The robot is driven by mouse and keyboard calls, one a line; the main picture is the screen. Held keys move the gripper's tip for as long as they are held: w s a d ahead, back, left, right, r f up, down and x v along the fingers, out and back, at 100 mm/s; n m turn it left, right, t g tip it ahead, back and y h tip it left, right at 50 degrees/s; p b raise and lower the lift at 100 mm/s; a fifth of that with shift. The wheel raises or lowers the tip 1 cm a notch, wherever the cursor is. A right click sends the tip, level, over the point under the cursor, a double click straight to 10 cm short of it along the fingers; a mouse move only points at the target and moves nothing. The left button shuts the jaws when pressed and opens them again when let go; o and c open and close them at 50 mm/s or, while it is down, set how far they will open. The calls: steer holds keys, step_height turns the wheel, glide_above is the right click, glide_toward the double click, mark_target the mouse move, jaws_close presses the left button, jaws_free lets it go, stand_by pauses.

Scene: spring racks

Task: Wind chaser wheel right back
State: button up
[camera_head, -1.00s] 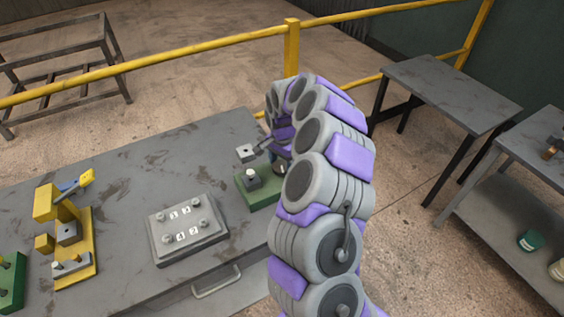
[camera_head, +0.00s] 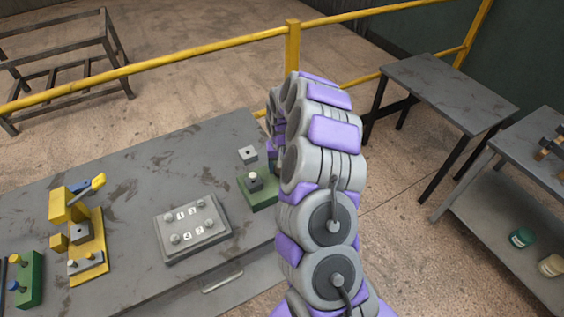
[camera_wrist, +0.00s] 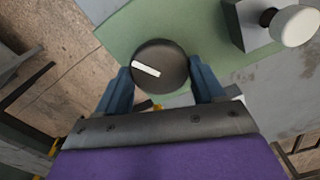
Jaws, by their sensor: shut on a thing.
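A dark round wheel (camera_wrist: 172,50) with a white line mark sits on a green base (camera_wrist: 140,22) in the wrist view. The two blue fingers of my gripper (camera_wrist: 160,72) stand on either side of the wheel and are shut on it. The white line slants down to the right. In the head view the green base (camera_head: 264,199) lies near the table's right end, left of my arm. My arm hides the wheel and most of my gripper there.
A white-topped knob (camera_wrist: 293,25) on a grey block stands close to the wheel. A grey numbered panel (camera_head: 193,245) and a yellow fixture (camera_head: 91,262) are further left on the table (camera_head: 130,180). A yellow rail (camera_head: 292,48) runs behind.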

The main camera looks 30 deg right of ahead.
steer(key=n+p, duration=0.1)
steer(key=n, duration=0.4)
steer(key=shift+r+n+p, duration=0.1)
steer(key=shift+n+p, duration=0.2)
steer(key=shift+p, duration=0.05)
steer(key=n, duration=0.4)
steer(key=shift+a+n+p, duration=0.1)
steer(key=shift+n+p, duration=0.2)
steer(key=shift+p, duration=0.05)
steer(key=o, duration=1)
steer(key=shift+o, duration=0.2)
step_height(320, 180, up, 17)
steer(key=p, duration=0.1)
